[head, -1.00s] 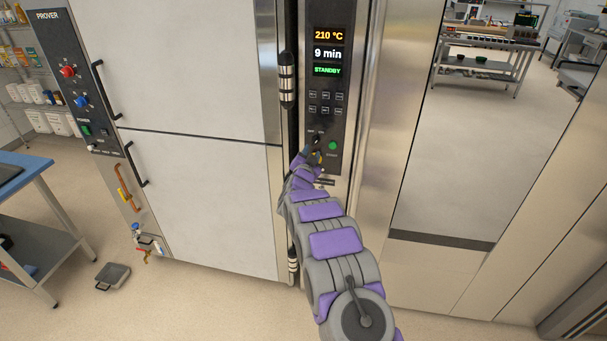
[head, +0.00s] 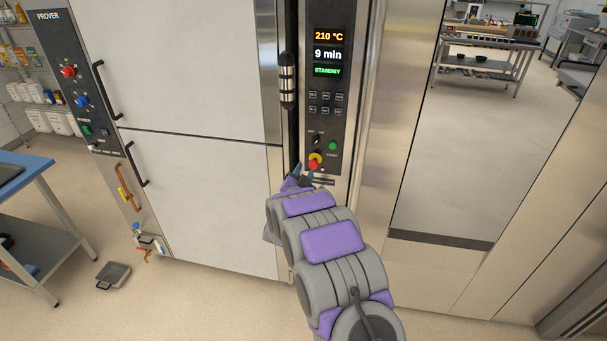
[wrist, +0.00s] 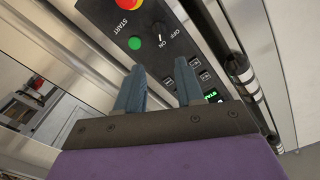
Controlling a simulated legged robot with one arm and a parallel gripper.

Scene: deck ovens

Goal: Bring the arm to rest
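My arm reaches from the lower right of the head view toward the oven control panel (head: 325,95). My gripper (head: 303,174) is just below and left of the red stop button (head: 315,162), apart from the panel as far as I can tell. In the wrist view its two fingers (wrist: 158,92) stand apart with an empty gap between them. The wrist view also shows the black on/off switch (wrist: 158,29) and the green start button (wrist: 135,43) beyond the fingertips. The display reads 210 °C, 9 min, STANDBY.
The prover (head: 190,80) with its door handles stands at the left. A vertical black and steel handle (head: 287,80) is close left of the panel. Open floor lies at the right.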

